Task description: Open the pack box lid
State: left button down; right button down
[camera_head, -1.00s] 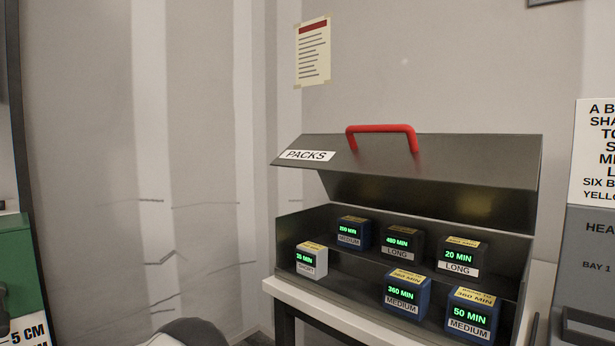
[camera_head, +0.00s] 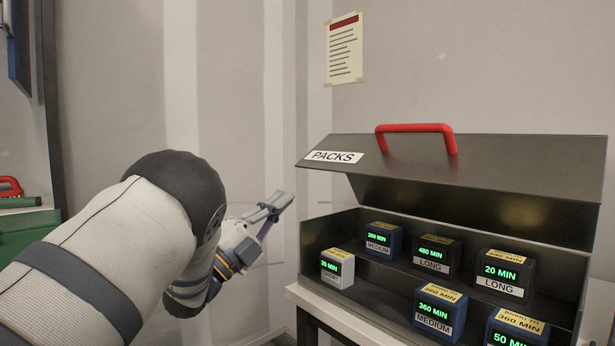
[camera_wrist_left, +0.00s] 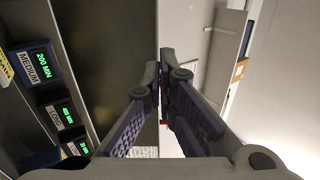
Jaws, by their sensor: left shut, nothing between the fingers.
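The dark pack box (camera_head: 575,275) stands on a white table at the right of the head view. Its lid (camera_head: 480,165), labelled PACKS, is raised and tilted, with a gap under its front edge through which the packs show. A red handle (camera_head: 416,128) sits on the lid. My left gripper (camera_head: 283,200) is shut and empty, left of the box and apart from the lid. In the left wrist view its fingers (camera_wrist_left: 164,75) meet, with the dark lid (camera_wrist_left: 112,60) to their left. My right gripper is not in view.
Several packs with green displays stand in the box, among them a white one (camera_head: 337,268) at the left and a blue one (camera_head: 440,308) in front. The white table edge (camera_head: 345,318) runs below the box. A notice (camera_head: 344,48) hangs on the wall behind.

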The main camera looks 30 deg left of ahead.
pick_arm(q)
jog(key=x, duration=0.8)
jog(key=shift+w, duration=0.2)
jog(key=shift+r, duration=0.1)
